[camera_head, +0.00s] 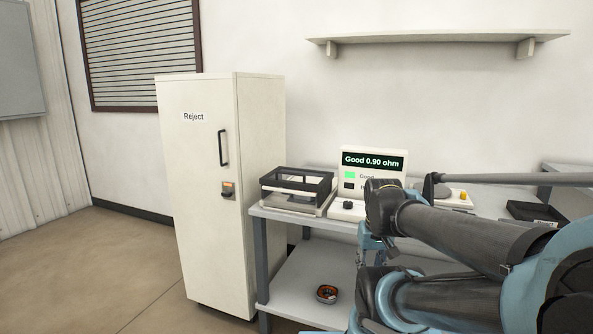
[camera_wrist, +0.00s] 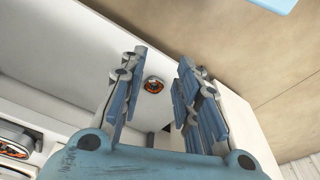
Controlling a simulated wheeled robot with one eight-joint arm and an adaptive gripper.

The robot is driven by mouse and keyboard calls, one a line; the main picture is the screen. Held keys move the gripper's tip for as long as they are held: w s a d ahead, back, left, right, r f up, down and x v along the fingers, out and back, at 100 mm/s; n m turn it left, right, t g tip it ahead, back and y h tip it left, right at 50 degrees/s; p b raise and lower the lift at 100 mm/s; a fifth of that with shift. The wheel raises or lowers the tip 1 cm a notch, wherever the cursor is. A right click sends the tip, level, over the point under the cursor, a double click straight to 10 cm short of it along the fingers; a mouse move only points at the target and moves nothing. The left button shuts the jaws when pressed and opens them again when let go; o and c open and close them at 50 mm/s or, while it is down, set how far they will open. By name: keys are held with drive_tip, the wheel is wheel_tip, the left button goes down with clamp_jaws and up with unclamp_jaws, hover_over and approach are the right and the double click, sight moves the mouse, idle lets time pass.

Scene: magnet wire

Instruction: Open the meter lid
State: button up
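The meter has a display (camera_head: 374,165) reading "Good 0.90 ohm" with a lit green square below it. At its left, on the table, sits a box-shaped clear lid (camera_head: 297,184) with a dark frame, and it looks closed. Something pale shows through it. My gripper (camera_wrist: 160,62) is open in the wrist view, with nothing between its fingers. In the head view my arm largely hides it; it is to the right of the lid and apart from it.
A round orange-and-black part (camera_head: 327,293) lies on the lower shelf. Another similar round part (camera_wrist: 12,140) shows at the left of the wrist view. The Reject cabinet (camera_head: 208,200) stands closed left of the table (camera_head: 283,216). A dark tray (camera_head: 536,211) is at right.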

drive_tip(key=w+a+r+n, duration=0.3)
drive_tip(key=w+a+r, duration=0.1)
drive_tip(key=w+r, duration=0.55)
drive_tip(key=w+a+r+n, duration=0.45)
drive_tip(key=w+r, duration=0.35)
drive_tip(key=r, duration=0.2)
drive_tip(key=w+a+r+n, duration=0.2)
drive_tip(key=w+a+r, duration=0.3)
drive_tip(key=w+r, duration=0.4)
drive_tip(key=w+a+r+n, duration=0.4)
drive_tip(key=w+a+r, duration=0.1)
drive_tip(key=w+a, duration=0.45)
hover_over(298, 181)
drive_tip(key=s+a, duration=0.2)
drive_tip(key=s, duration=0.1)
drive_tip(key=shift+h, duration=0.4)
drive_tip(key=s+x, duration=0.1)
drive_tip(key=x, duration=0.4)
drive_tip(key=s+x, duration=0.1)
drive_tip(key=x, duration=0.4)
drive_tip(key=s+x, duration=0.1)
drive_tip(key=x, duration=0.5)
drive_tip(key=shift+s+a+f, duration=0.1)
drive_tip(key=shift+a+f, duration=0.2)
drive_tip(key=shift+f, duration=0.05)
clamp_jaws()
